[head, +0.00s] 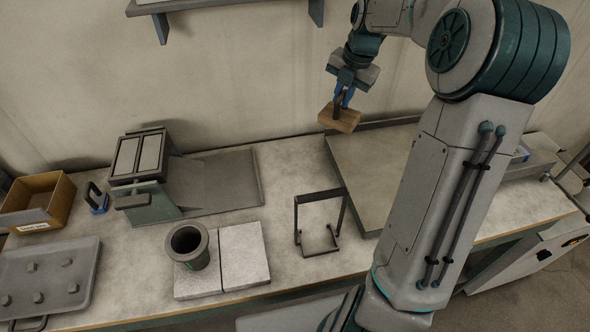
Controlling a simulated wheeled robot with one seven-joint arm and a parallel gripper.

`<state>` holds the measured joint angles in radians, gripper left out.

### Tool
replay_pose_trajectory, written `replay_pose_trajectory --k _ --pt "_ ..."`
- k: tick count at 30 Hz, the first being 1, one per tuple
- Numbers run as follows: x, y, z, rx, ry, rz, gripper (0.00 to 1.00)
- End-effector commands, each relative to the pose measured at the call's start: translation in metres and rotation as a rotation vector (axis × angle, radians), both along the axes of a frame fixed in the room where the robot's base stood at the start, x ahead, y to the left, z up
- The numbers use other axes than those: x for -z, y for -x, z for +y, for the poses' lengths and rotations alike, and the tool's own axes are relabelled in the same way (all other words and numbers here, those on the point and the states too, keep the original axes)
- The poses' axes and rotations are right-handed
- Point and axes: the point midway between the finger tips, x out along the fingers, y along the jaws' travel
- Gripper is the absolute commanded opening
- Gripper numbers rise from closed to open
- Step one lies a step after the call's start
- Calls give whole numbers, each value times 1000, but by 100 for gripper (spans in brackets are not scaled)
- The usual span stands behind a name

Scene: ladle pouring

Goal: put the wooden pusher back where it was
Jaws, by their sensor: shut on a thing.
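The wooden pusher (339,119) is a brown wooden block with a dark upright handle. My gripper (343,98), with blue fingers, is shut on the handle. The pusher hangs below the fingers, slightly tilted, and looks to be above the back edge of the grey plate (362,192) on the bench. The gap below the pusher is hard to judge from this one view. My arm hides part of the plate's right side.
A black wire-frame stand (298,218) stands left of the plate. A dark cup (188,247) sits on pale slabs (243,257). A grey machine (148,205), small blue-and-black tool (97,199), cardboard bin (62,204) and knobbed tray (50,277) occupy the left. A shelf (225,4) juts from the wall.

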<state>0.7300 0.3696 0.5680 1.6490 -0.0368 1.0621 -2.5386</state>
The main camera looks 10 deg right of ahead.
Motion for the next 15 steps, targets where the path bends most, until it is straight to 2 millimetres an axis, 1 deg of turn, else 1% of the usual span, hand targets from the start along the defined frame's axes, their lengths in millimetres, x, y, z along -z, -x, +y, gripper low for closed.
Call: replay_pose_trajectory --k 1,5,6,8,9,12,15 --pt "10 0 0 1 0 0 0" --pt "24 0 -1 1 0 0 0" --pt "31 0 -1 1 0 0 0" --pt "39 0 -1 1 0 0 0" --pt "47 0 -1 1 0 0 0" --pt "61 0 0 1 0 0 0" --pt "69 0 -1 1 1 -1 0"
